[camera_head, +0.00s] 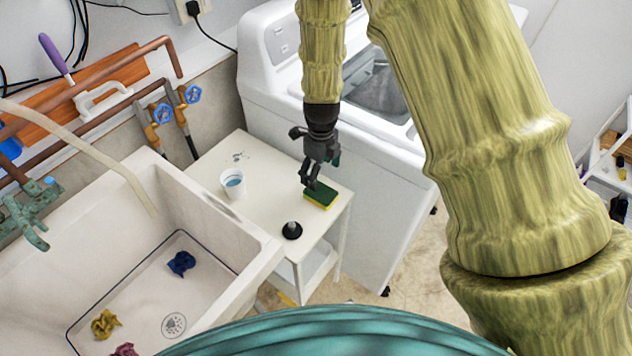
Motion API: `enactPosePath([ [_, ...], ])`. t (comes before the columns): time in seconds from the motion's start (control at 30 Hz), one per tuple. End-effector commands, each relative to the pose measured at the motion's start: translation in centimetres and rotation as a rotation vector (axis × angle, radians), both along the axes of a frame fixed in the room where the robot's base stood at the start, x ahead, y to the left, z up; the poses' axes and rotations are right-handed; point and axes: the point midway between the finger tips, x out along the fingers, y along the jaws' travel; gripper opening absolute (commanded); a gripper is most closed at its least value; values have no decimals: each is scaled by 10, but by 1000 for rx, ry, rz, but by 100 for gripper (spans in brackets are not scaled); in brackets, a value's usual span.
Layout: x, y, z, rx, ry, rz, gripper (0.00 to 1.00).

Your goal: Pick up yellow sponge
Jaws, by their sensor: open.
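The yellow sponge (321,196) has a dark green top layer and a yellow lower layer. It lies flat on the small white table (262,185), near the table's right front corner. My gripper (311,184) points down just above the sponge's left side, with its jaws open. A dark fingertip overlaps the sponge's left end in this view. I cannot tell whether it touches the sponge. The far finger is partly hidden behind the near parts of the gripper.
A white cup (233,184) and a black knobbed object (292,230) stand on the table. The white sink (150,262) with crumpled cloths is at left. A white washing machine (375,190) stands close behind and right of the table.

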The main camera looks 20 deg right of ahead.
Motion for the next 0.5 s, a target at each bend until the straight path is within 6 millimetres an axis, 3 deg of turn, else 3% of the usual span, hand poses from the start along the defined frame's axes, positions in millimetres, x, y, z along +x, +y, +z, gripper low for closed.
enactPosePath([
  [0.5,1,-1,-51,0,5,-1,83],
])
